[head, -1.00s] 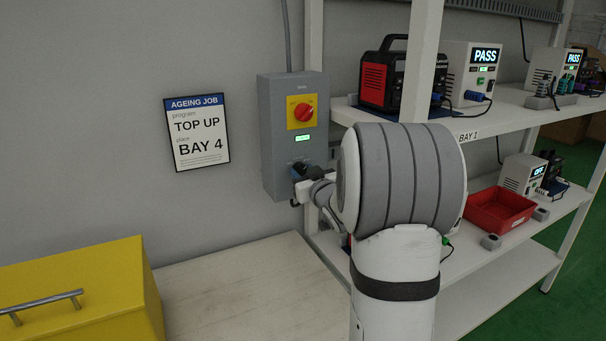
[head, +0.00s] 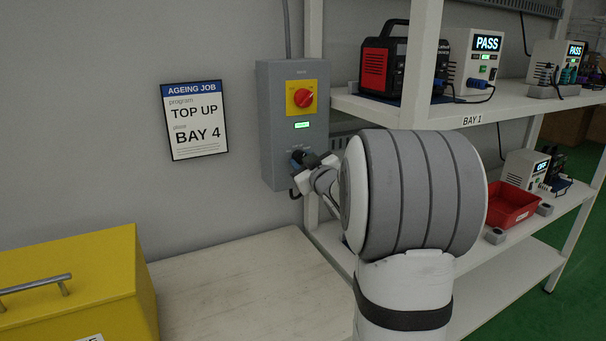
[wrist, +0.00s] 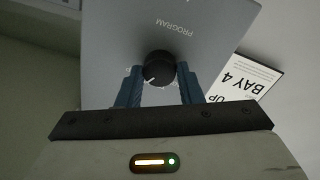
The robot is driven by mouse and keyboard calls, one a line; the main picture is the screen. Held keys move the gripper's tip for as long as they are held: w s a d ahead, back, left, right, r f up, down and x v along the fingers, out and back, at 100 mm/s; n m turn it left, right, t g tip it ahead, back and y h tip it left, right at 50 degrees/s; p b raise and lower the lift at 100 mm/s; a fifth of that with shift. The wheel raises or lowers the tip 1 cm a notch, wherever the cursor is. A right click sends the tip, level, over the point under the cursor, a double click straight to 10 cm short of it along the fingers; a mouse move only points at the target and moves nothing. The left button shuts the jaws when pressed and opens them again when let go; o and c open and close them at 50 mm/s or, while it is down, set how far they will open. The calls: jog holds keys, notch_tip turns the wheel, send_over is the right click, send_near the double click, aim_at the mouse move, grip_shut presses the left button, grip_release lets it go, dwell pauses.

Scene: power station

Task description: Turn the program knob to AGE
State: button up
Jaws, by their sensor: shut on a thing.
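The program knob (wrist: 158,69) is a round black knob on the grey control box (head: 272,130), under the word PROGRAM in the wrist view, where the box appears turned over. My gripper (wrist: 157,84) has its two blue fingers on either side of the knob, shut on it. In the head view my gripper (head: 303,161) is at the lower front of the box, and my arm comes in from the right. The position marks around the knob are mostly hidden or too small to read, so I cannot tell which setting it points to.
A red switch (head: 304,98) on a yellow plate and a small green display (head: 302,125) sit higher on the box. An ageing job sign (head: 195,121) hangs on the wall to the left. A shelf rack (head: 420,116) stands right; a yellow case (head: 85,280) is at lower left.

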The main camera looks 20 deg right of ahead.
jog(key=n+b, duration=0.3)
jog(key=b, duration=0.1)
jog(key=shift+f+n+b, duration=0.35)
jog(key=shift+n, duration=0.05)
jog(key=n+b, duration=0.4)
jog(key=shift+n+y+b, duration=0.3)
jog(key=shift+n+b, duration=0.05)
jog(key=shift+n, duration=0.05)
jog(key=n+b, duration=0.3)
jog(key=n, duration=0.1)
jog(key=shift+n+t+b, duration=0.3)
jog(key=shift+n, duration=0.1)
jog(key=shift+d+r+n+y+b, duration=0.15)
jog(key=shift+n+y+b, duration=0.35)
jog(key=shift+n+b, duration=1.05)
jog(key=shift+n+p, duration=0.35)
jog(key=shift+n, duration=0.2)
jog(key=o, duration=1)
jog(key=shift+r, duration=0.1)
